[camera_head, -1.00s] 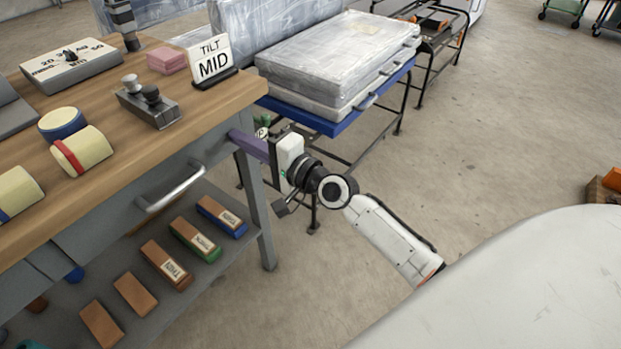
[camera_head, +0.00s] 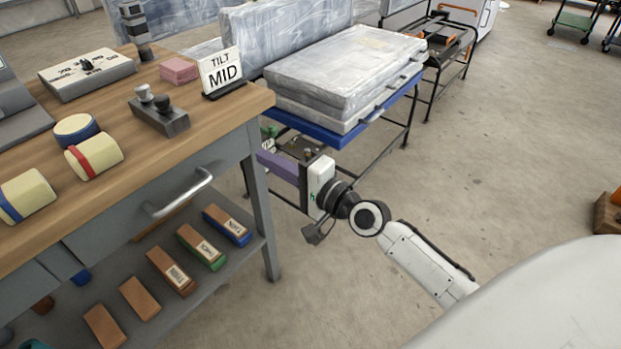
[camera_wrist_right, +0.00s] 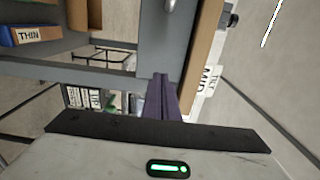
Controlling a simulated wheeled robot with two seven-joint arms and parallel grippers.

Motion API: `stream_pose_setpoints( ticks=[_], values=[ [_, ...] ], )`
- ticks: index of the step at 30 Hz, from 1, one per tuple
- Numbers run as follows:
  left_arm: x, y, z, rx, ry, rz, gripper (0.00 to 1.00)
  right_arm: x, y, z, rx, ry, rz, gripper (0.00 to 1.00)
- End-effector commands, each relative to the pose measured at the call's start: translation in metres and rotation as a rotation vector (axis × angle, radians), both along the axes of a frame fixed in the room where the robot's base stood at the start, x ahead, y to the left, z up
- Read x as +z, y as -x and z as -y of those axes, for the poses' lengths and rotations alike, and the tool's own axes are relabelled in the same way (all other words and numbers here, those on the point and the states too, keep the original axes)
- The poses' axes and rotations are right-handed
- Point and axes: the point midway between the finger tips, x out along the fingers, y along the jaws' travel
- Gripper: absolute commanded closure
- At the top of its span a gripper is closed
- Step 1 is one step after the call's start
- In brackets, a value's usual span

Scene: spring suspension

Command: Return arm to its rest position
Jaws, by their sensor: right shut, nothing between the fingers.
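My right arm comes in from the lower right in the head view. Its gripper, with purple fingers (camera_head: 277,164), is beside the front right leg of the workbench (camera_head: 262,210), below the tabletop level. The fingers are shut and empty. In the right wrist view the shut purple fingers (camera_wrist_right: 165,95) point toward the grey bench frame; I cannot tell how wide the gap is. My left gripper is in neither view.
A TILT MID sign (camera_head: 221,75) stands at the bench's right corner. Labelled blocks (camera_head: 201,246) lie on the lower shelf. A blue cart (camera_head: 313,131) with wrapped slabs stands behind my right gripper. The floor (camera_head: 500,150) to the right is open.

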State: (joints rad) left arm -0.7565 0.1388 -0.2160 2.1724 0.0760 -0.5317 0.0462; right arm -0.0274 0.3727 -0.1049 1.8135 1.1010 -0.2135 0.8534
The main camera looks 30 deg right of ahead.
Motion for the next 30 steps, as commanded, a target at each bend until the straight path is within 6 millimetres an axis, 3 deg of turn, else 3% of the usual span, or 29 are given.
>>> stream_pose_setpoints(
  ticks=[3, 9, 22, 26, 30],
  values=[
    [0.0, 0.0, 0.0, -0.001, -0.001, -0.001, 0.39, -0.002, 0.029, 0.009, 0.004, 0.005, -0.005, 1.0],
    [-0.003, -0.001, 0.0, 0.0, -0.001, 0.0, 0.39, -0.002, 0.062, 0.019, 0.005, 0.004, -0.004, 1.0],
    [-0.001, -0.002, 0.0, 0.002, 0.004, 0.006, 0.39, -0.004, 0.08, 0.022, 0.008, 0.016, -0.004, 1.0],
    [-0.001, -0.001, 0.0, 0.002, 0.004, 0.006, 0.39, -0.034, 0.099, 0.001, 0.04, 0.168, -0.027, 1.0],
    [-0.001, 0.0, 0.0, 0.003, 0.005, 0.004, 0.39, -0.097, 0.15, -0.041, 0.138, 0.538, -0.062, 1.0]
  ],
)
